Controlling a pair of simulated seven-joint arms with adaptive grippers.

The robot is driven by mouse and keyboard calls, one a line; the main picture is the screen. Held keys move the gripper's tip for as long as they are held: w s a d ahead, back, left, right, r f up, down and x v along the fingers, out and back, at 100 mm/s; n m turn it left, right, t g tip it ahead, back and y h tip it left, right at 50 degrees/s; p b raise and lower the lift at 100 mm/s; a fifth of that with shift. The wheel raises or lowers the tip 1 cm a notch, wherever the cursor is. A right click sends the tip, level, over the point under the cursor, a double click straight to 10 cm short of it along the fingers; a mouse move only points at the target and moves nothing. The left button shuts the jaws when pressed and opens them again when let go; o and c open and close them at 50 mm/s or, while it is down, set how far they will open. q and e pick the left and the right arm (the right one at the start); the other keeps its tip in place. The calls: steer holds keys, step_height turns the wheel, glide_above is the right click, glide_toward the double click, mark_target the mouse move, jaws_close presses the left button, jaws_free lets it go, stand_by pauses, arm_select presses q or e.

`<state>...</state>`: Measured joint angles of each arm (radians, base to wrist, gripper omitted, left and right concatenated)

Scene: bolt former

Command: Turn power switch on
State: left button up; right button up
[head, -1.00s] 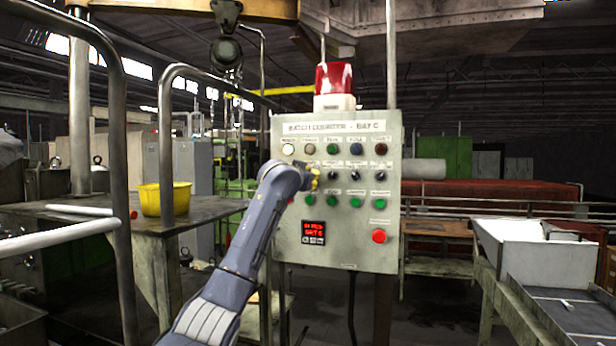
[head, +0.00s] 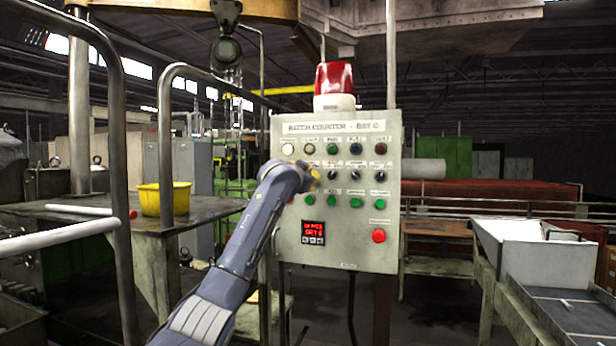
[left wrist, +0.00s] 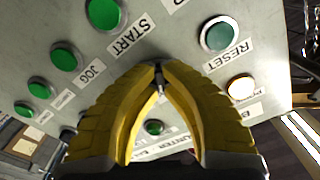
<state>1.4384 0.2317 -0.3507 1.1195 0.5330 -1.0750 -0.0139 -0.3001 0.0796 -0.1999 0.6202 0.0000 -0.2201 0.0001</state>
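The grey control panel (head: 350,250) stands in the middle of the head view, with rows of lamps, small black switches and green buttons. My left gripper (head: 313,178) is at the left end of its switch row. In the left wrist view, the yellow fingers of the left gripper (left wrist: 160,68) come together at the tips around a small dark metallic switch lever (left wrist: 159,75). The fingers hide most of the switch and its label. A bright white lamp (head: 288,149) is at the panel's top left; a bright lamp (left wrist: 241,87) also shows in the wrist view. My right gripper is not in view.
A red beacon (head: 334,78) tops the panel. A red button (head: 378,236) is at its lower right. A table with a yellow bucket (head: 150,199) and metal rails (head: 166,140) are on the left. A white chute (head: 515,245) is on the right.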

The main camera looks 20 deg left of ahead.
arm_select(q)
steer(key=o, duration=0.8)
steer(key=shift+o, duration=0.2)
steer(key=shift+s, duration=0.1)
steer(key=s, duration=1.1)
steer(key=shift+s+a, duration=0.15)
steer(key=shift+s, duration=0.25)
